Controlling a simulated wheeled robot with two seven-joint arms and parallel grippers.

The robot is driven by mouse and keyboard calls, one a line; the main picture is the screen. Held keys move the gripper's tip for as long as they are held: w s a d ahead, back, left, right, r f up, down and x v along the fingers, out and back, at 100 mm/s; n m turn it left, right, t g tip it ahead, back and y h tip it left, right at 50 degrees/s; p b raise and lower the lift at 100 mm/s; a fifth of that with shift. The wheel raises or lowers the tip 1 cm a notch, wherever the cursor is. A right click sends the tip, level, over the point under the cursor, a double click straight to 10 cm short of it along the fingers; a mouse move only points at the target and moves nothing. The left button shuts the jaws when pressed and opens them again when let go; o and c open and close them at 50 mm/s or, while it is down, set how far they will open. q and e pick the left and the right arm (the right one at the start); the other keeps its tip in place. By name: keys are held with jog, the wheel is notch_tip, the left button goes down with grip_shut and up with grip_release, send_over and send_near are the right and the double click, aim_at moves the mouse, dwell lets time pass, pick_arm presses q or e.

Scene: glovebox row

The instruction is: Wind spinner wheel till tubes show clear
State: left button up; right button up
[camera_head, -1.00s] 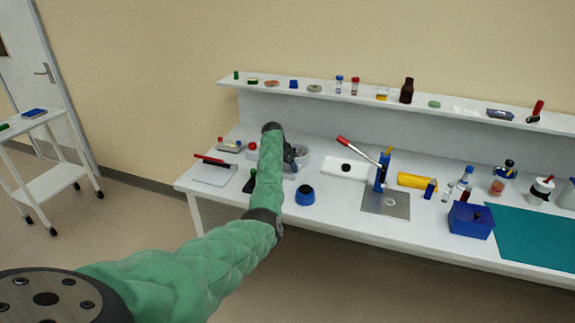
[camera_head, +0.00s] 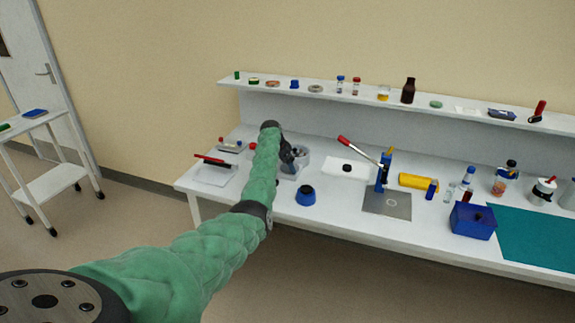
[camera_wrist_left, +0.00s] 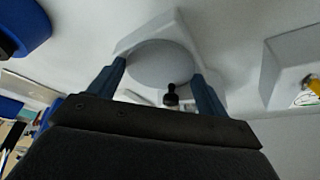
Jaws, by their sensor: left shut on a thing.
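The spinner (camera_head: 303,160) is a pale grey device at the left part of the bench, partly hidden behind my left arm. In the left wrist view its round grey wheel (camera_wrist_left: 160,62) sits in a pale angular housing, with a small dark knob (camera_wrist_left: 171,97) in front. My left gripper (camera_head: 291,155) is at the spinner. In the wrist view its two blue fingers (camera_wrist_left: 160,75) stand on either side of the wheel, shut on it. The contact points are partly hidden. No tubes can be made out in the spinner. My right gripper is not in view.
A blue-black round item (camera_head: 306,195) stands just in front of the spinner. A lever press (camera_head: 382,172) with a red handle stands to the right. A blue box (camera_head: 473,222) and teal mat (camera_head: 540,238) lie farther right. A shelf (camera_head: 450,107) with small vessels runs behind.

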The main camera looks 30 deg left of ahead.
aim_at(282, 169)
pick_arm(q)
jog(key=o, duration=1)
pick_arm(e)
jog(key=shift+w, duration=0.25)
pick_arm(q)
jog(key=shift+r, duration=0.2)
jog(key=shift+s+a+r+b, duration=0.15)
jog(key=shift+a+r+b, duration=0.05)
jog(key=shift+r+b, duration=0.1)
jog(key=b+v, duration=0.2)
jog(key=v, duration=0.3)
jog(key=shift+s+r, duration=0.15)
jog(key=shift+r, duration=0.2)
jog(key=shift+s+a+r, duration=0.1)
jog(key=shift+s+r, duration=0.05)
jog(key=shift+r, duration=0.35)
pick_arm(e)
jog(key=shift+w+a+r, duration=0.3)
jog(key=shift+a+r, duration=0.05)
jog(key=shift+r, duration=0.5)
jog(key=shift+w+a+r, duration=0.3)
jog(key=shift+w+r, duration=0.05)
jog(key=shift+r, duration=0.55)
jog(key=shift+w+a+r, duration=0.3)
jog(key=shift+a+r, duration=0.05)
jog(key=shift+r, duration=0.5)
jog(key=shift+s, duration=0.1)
